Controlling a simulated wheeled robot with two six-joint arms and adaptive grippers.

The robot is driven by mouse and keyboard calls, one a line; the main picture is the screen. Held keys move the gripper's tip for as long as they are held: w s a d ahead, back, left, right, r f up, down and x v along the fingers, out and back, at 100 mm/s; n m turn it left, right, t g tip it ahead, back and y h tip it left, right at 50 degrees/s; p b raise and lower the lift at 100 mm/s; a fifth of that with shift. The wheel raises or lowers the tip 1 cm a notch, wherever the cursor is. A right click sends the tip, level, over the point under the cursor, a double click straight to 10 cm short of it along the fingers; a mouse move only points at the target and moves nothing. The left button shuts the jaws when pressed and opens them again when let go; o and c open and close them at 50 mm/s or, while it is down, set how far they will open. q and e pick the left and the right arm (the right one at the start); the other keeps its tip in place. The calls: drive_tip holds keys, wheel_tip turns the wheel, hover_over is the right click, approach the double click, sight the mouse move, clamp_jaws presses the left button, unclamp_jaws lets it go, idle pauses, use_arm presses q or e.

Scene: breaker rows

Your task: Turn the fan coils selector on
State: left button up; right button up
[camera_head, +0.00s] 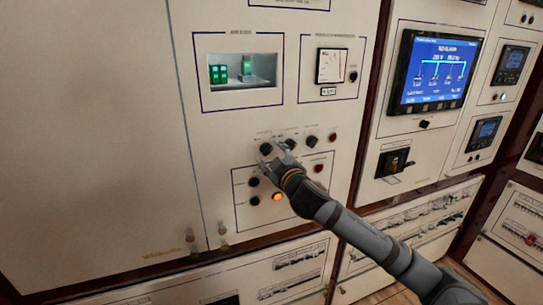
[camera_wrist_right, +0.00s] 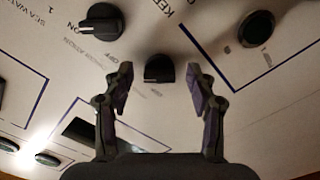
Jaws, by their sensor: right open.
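My right gripper (camera_head: 277,157) is open in front of the beige panel, at a row of black rotary knobs. In the right wrist view its two fingers (camera_wrist_right: 160,90) stand apart on either side of a black knob (camera_wrist_right: 159,70); I cannot tell whether they touch it. The label by this knob is too small to read, so I cannot tell if it is the fan coils selector. A second black knob (camera_wrist_right: 101,22) with a white pointer line is at the upper left, near lettering starting "SEAWAT". My left gripper is not in view.
A round dark button (camera_wrist_right: 256,28) is at the right of the wrist view. In the head view, a lit orange lamp (camera_head: 277,197), a red button (camera_head: 332,137) and black knobs (camera_head: 254,182) surround my gripper. A gauge (camera_head: 332,66) and a blue screen (camera_head: 437,70) are higher up.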

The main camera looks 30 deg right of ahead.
wheel_tip(320, 180, up, 10)
drive_tip(key=shift+s+r, duration=0.1)
drive_tip(key=shift+s, duration=0.05)
drive_tip(key=shift+w, duration=0.2)
drive_tip(key=shift+s, duration=0.1)
idle(0.3)
